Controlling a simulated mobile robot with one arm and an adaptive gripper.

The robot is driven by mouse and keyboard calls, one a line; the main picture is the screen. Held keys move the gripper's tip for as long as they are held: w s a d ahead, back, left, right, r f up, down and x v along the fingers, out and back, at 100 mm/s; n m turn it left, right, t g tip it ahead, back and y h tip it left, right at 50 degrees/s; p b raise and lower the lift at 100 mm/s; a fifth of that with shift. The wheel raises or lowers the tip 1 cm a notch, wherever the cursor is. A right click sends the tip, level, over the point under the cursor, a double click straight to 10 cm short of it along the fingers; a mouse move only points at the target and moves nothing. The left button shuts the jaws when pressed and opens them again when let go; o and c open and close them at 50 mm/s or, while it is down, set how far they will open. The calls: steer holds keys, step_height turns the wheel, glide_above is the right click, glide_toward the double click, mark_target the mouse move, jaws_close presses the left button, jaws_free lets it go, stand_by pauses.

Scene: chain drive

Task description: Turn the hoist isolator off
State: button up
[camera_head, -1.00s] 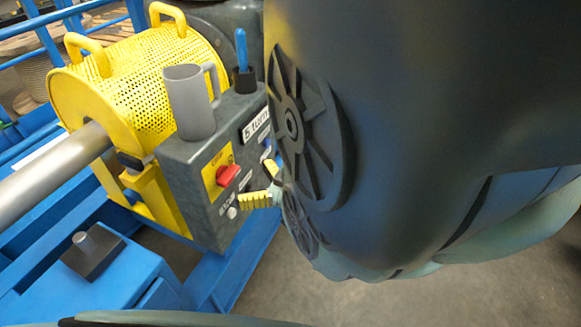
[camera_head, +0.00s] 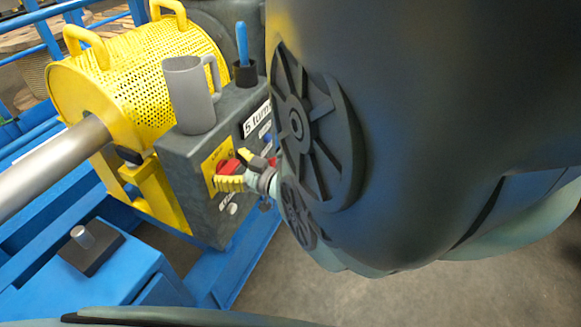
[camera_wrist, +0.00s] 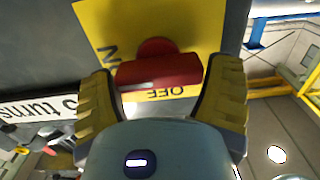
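The isolator is a red rotary handle (camera_wrist: 160,72) on a yellow plate (camera_wrist: 200,25) with ON and OFF lettering. In the wrist view the handle bar lies across the picture, OFF below it and ON to its left. In the head view the red handle (camera_head: 228,167) is partly hidden by my fingers. My gripper (camera_wrist: 166,68) is open, one yellow finger at each end of the bar. Whether the fingers touch it I cannot tell. In the head view my gripper (camera_head: 236,169) is at the front of the grey control box (camera_head: 190,165).
A yellow perforated guard (camera_head: 140,80) and shaft (camera_head: 50,165) are to the left.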

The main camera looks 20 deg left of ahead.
steer(key=c, duration=0.6)
steer(key=shift+s+n, duration=0.15)
steer(key=shift+n, duration=0.25)
steer(key=shift+c, duration=0.2)
steer(key=shift+d+n, duration=0.15)
steer(key=shift+n, duration=0.25)
steer(key=shift+n+b, duration=0.45)
steer(key=shift+n, duration=0.45)
steer(key=n+b, duration=0.2)
steer(key=n, duration=0.1)
steer(key=n+b, duration=0.1)
steer(key=n, duration=0.1)
steer(key=shift+s+f+b, duration=0.15)
steer(key=shift+f+b, duration=0.15)
steer(key=shift+b, duration=0.05)
steer(key=n+b, duration=0.6)
steer(key=shift+s+f+n, duration=0.2)
steer(key=shift+f+n, duration=0.1)
steer(key=shift+f, duration=0.05)
steer(key=shift+r+n+b, duration=0.1)
steer(key=shift+n+b, duration=1.3)
